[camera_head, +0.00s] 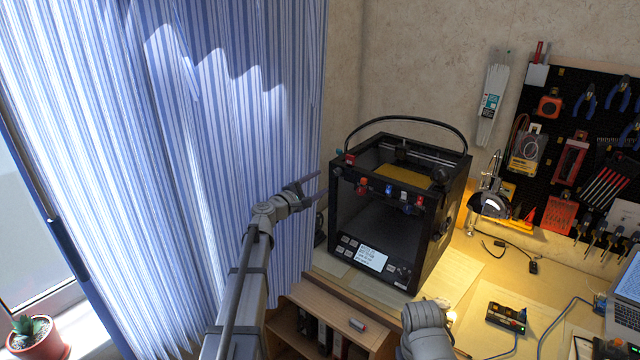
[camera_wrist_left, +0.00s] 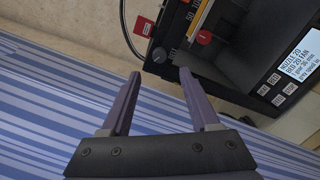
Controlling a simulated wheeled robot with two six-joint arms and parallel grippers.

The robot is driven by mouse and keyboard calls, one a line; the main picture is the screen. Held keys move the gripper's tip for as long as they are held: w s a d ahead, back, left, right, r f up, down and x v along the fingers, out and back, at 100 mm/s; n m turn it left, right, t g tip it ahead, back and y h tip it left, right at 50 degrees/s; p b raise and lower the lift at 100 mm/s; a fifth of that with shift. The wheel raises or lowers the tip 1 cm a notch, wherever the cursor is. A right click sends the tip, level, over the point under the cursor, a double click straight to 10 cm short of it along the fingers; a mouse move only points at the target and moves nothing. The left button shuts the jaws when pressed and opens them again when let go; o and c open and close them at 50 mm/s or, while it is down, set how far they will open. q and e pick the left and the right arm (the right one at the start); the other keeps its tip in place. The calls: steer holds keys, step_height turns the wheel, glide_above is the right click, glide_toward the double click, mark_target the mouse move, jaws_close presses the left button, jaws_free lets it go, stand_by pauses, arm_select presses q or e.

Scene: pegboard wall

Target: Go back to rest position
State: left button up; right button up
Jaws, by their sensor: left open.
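My left gripper (camera_head: 312,188) is open and empty in the head view. It is raised in front of the blue striped curtain, just left of the black 3D printer (camera_head: 345,232). In the left wrist view my left gripper (camera_wrist_left: 168,88) shows two spread fingers with nothing between them, and the printer (camera_wrist_left: 242,62) is beyond them at the upper right. Part of my right arm shows at the bottom of the head view, but its gripper is out of the picture.
The blue striped curtain (camera_head: 225,130) hangs along the left. A wooden shelf (camera_head: 325,302) stands below the printer. The workbench (camera_head: 560,262) holds a lamp (camera_head: 490,205), small devices and a laptop (camera_head: 626,300). A pegboard (camera_head: 560,78) with tools is at right. A potted plant (camera_head: 38,345) is lower left.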

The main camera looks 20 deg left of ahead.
arm_select(q)
steer(key=s+d+f+m+g+h, duration=0.1)
steer(key=s+d+f+m+g, duration=0.55)
steer(key=d, duration=0.55)
steer(key=s+d+f+m+g+h, duration=0.1)
steer(key=s+d+f+m+g, duration=0.45)
steer(key=s+d, duration=0.6)
steer(key=s+d+f+m+g+y, duration=0.35)
steer(key=s+f+m, duration=0.45)
steer(key=s, duration=0.6)
steer(key=s+a+f+m+g+y, duration=0.1)
steer(key=s+a+m+y, duration=0.2)
steer(key=s+y, duration=0.3)
steer(key=s, duration=0.2)
steer(key=shift+s+a+f, duration=0.2)
steer(key=shift+s+a, duration=0.05)
steer(key=shift+s, duration=0.1)
